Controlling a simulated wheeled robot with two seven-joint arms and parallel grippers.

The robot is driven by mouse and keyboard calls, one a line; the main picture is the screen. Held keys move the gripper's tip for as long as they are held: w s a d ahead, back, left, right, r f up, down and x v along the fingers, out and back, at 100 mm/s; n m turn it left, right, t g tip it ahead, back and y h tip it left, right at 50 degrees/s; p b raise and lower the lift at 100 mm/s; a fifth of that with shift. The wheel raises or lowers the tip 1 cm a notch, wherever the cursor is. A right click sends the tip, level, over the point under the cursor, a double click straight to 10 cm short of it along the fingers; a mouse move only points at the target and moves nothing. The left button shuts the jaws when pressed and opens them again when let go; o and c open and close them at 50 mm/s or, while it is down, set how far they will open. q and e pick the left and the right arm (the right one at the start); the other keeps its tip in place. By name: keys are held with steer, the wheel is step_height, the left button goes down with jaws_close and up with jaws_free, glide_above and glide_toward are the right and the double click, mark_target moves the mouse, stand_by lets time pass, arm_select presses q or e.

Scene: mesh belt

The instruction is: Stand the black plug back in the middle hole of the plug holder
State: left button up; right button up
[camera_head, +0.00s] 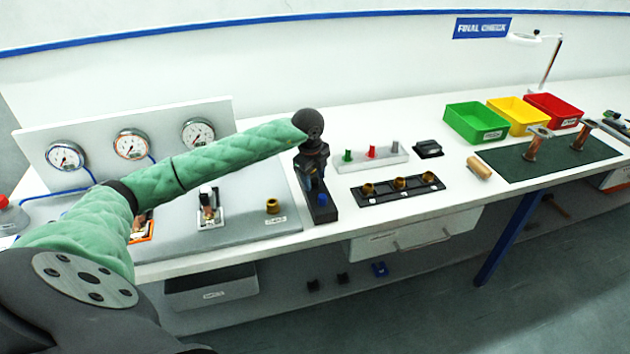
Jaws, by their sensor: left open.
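My left gripper (314,184) points down over a narrow black block (323,215) near the left end of the bench's clear part. Its jaws are open. A small blue piece (323,200) stands at the front of this block, just below the gripper. This block may be the plug holder, but its middle is hidden behind the gripper and its holes do not show. I cannot make out the black plug as separate from the dark gripper and block. My right gripper is not in view.
A black rack (380,193) with three brass cups and a pale rack (390,160) with green, red and grey pegs stand to the right. A grey panel (255,225) with fixtures lies left. Green (475,122), yellow and red bins stand far right.

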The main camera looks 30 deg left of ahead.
arm_select(q)
steer(key=shift+f, duration=0.1)
steer(key=c, duration=1.1)
jaws_close()
